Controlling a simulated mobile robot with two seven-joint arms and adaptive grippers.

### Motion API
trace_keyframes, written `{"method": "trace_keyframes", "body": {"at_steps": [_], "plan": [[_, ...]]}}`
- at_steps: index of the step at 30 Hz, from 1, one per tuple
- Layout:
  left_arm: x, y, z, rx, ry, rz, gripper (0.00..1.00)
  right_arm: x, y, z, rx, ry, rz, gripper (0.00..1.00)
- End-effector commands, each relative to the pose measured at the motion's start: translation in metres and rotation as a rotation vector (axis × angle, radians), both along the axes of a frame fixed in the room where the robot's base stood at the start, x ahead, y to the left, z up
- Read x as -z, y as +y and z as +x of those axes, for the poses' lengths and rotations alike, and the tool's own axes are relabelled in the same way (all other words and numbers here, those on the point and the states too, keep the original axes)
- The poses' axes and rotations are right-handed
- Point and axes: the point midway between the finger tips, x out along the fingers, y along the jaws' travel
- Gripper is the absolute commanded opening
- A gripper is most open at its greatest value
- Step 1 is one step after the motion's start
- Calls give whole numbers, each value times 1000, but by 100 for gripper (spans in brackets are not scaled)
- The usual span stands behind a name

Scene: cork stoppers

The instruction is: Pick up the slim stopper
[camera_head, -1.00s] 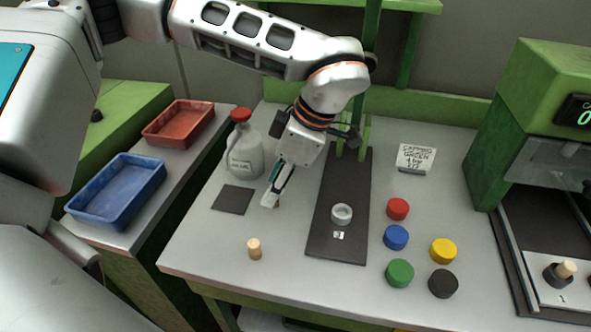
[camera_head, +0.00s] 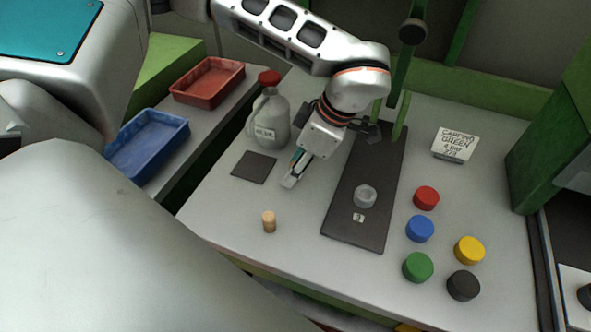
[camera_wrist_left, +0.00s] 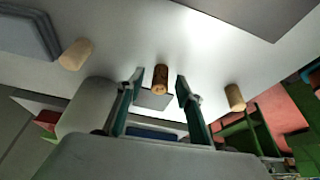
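My left gripper (camera_head: 290,183) is low over the pale bench, between the dark square pad and the long dark board. In the left wrist view the left gripper (camera_wrist_left: 158,88) is open. A dark, speckled cork stopper (camera_wrist_left: 160,78) shows between its fingertips, with a gap on each side. In that view a pale stopper (camera_wrist_left: 235,97) is at the right and another pale stopper (camera_wrist_left: 75,54) at the left. In the head view one pale, narrow stopper (camera_head: 268,221) stands upright in front of the gripper; the speckled one is hidden. My right gripper is out of view.
A grey jug (camera_head: 269,122) stands behind the square pad (camera_head: 254,167). The long board (camera_head: 355,222) carries a clear round piece (camera_head: 365,196). Several coloured caps, including a blue cap (camera_head: 420,229), lie right of it. Red (camera_head: 207,82) and blue (camera_head: 149,143) trays are left.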

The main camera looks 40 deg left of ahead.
Motion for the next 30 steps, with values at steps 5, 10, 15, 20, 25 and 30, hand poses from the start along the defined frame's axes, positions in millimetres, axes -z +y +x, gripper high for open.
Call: {"method": "trace_keyframes", "body": {"at_steps": [5, 10, 15, 20, 25, 30], "plan": [[3, 1, 0, 0, -1, -1, 36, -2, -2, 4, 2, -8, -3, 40], [3, 1, 0, 0, -1, -1, 21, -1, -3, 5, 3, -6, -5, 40], [3, 1, 0, 0, -1, -1, 10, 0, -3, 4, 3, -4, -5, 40], [3, 1, 0, 0, -1, -1, 10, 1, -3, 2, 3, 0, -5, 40], [0, 1, 0, 1, -2, 0, 10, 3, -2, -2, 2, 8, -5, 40], [-13, 1, 1, 1, -4, 0, 10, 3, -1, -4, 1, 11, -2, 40]]}}
